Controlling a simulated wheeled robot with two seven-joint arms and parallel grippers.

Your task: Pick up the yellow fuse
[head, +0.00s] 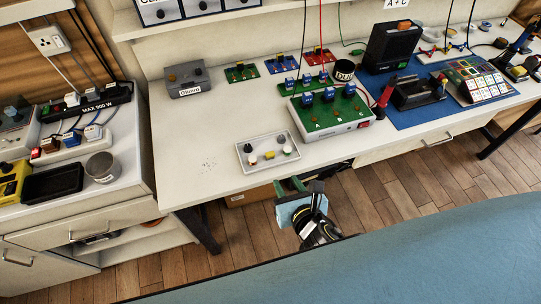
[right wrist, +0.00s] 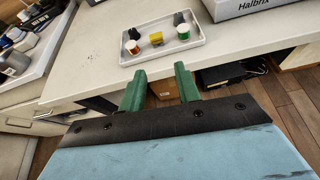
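The yellow fuse (head: 269,155) lies in a small white tray (head: 261,166) near the front edge of the white workbench. It also shows in the right wrist view (right wrist: 156,39), in the middle of the tray (right wrist: 165,57). Two dark pieces and two small white round pieces, one with a red mark and one with a green mark, lie around it. My right gripper (head: 293,186) is in front of the bench edge, apart from the tray. In the right wrist view its green fingers (right wrist: 159,77) are spread with nothing between them. My left gripper is not in view.
A green-topped unit (head: 328,118) with blue parts stands just behind and right of the tray. A grey box (head: 187,79) stands at the back left. A drawer (head: 425,142) lies under the bench.

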